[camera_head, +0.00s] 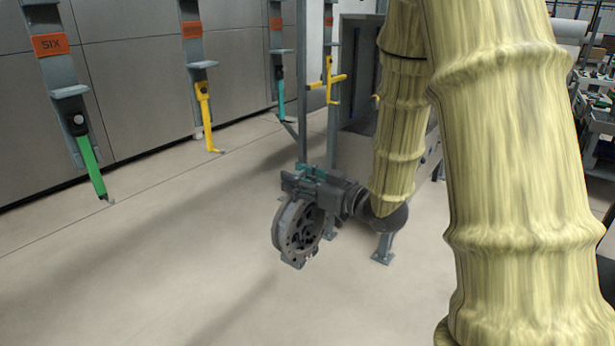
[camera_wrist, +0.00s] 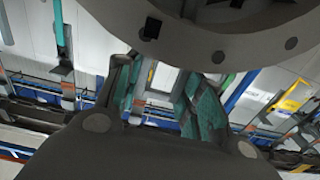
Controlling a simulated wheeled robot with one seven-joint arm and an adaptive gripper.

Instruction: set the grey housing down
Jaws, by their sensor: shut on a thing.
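The grey housing (camera_head: 298,230) is a round, ring-like part with holes and a dark inner hub. In the head view it hangs in front of my gripper (camera_head: 306,180), apparently above the open floor, with its round face turned to the lower left. My gripper is shut on the housing near its upper edge; teal finger pads show there. In the wrist view the housing (camera_wrist: 225,45) fills the top as a dark curved rim with bolt holes. The teal fingers of my gripper (camera_wrist: 162,95) reach toward it; the exact contact is partly hidden.
Hanging hooks line the left and back: a green one (camera_head: 90,165) under an orange sign reading SIX (camera_head: 50,44), a yellow one (camera_head: 206,115) and a teal one (camera_head: 281,98). A yellow crosspiece (camera_head: 329,82) is on a post behind my gripper. The floor (camera_head: 150,270) at lower left is clear.

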